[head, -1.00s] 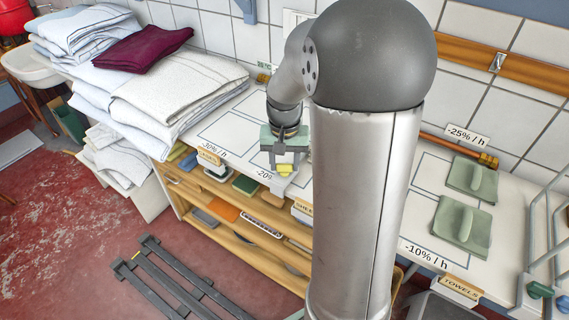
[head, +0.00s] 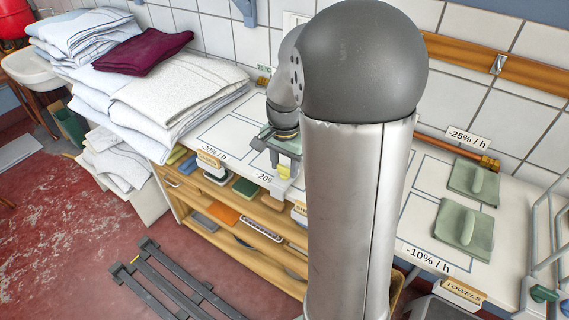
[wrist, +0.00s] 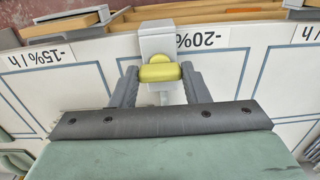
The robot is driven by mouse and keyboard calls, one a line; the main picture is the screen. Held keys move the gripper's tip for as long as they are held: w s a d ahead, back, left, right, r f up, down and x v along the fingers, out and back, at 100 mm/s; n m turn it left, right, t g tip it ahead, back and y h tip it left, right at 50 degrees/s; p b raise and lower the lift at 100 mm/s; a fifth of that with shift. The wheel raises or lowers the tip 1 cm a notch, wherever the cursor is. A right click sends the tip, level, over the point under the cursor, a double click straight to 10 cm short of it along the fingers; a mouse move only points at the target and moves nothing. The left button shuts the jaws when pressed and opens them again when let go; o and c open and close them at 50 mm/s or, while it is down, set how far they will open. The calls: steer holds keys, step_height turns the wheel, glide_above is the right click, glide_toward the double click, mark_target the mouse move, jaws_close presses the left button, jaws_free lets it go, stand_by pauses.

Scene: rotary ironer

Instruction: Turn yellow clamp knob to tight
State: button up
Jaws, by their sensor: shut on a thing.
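The yellow clamp knob (wrist: 158,73) is in the middle of the wrist view, its bar lying across the gap between my fingers. It sits on a pale grey clamp block (wrist: 157,38) at the edge of the white table. My gripper (wrist: 160,76) is shut on the knob, with one dark grey finger on each side. In the head view my gripper (head: 282,158) is at the table's front edge beside the "-20%" label, and a little yellow of the knob (head: 284,171) shows below it. My arm hides part of this area.
Stacked white towels (head: 180,85) lie left of my gripper. Wooden shelves (head: 240,222) with several small items are under the table. Two green pads with handles (head: 462,223) lie on the right. A grey slatted rack (head: 180,280) is on the red floor.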

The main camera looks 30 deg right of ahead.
mark_target(285, 167)
stand_by(0.3)
steer(key=o, duration=1)
step_height(285, 167, up, 18)
steer(key=shift+f, duration=0.25)
steer(key=s+a+f+n, duration=0.4)
steer(key=s+f, duration=0.1)
steer(key=s, duration=0.1)
steer(key=s+a+f+n, duration=0.4)
steer(key=s+a, duration=0.1)
steer(key=s+a+f+n, duration=0.4)
steer(key=s+f, duration=0.1)
steer(key=s, duration=0.1)
steer(key=shift+s+a+f+n, duration=0.2)
steer(key=shift+s+f+n, duration=0.1)
steer(key=shift+f+n, duration=0.1)
